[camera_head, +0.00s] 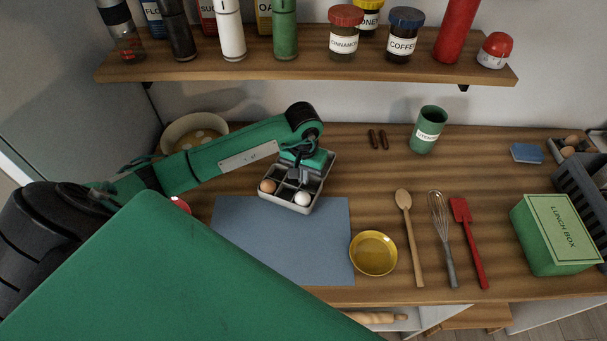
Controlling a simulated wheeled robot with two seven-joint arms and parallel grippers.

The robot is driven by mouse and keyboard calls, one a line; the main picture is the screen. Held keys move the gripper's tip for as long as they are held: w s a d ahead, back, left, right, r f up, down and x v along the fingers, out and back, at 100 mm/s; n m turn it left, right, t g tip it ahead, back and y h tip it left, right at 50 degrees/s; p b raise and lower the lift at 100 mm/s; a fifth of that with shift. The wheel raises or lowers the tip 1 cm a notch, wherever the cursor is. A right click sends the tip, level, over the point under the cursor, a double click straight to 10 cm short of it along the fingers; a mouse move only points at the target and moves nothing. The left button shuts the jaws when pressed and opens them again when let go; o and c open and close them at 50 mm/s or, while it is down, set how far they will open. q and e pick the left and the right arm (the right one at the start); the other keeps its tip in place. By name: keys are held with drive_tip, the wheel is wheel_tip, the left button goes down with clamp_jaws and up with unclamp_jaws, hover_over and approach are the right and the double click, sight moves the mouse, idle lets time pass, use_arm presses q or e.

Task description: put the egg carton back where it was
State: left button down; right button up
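The grey egg carton (318,192) stands on the wooden counter at the back edge of the blue-grey mat (310,240). A brown egg (268,186) and a white egg (302,198) sit in its front compartments. My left gripper (297,176) points down over the carton, with its fingers at or in the middle of it. The fingers are small and partly hidden by my wrist, so I cannot tell whether they grip the carton. My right gripper is out of view.
A yellow bowl (373,253), wooden spoon (409,235), whisk (442,240) and red spatula (468,240) lie right of the mat. A green cup (427,132) and green lunch box (550,235) stand farther right. A shelf (300,70) with jars hangs above the counter.

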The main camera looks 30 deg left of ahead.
use_arm(q)
drive_tip(key=c, duration=1.7)
unclamp_jaws()
drive_tip(key=shift+r+p, duration=0.15)
drive_tip(key=shift+p, duration=0.2)
drive_tip(key=shift+r, duration=0.25)
drive_tip(key=shift+r+b, duration=1.95)
drive_tip(key=shift+r, duration=3.8)
drive_tip(key=shift+d+f, duration=0.1)
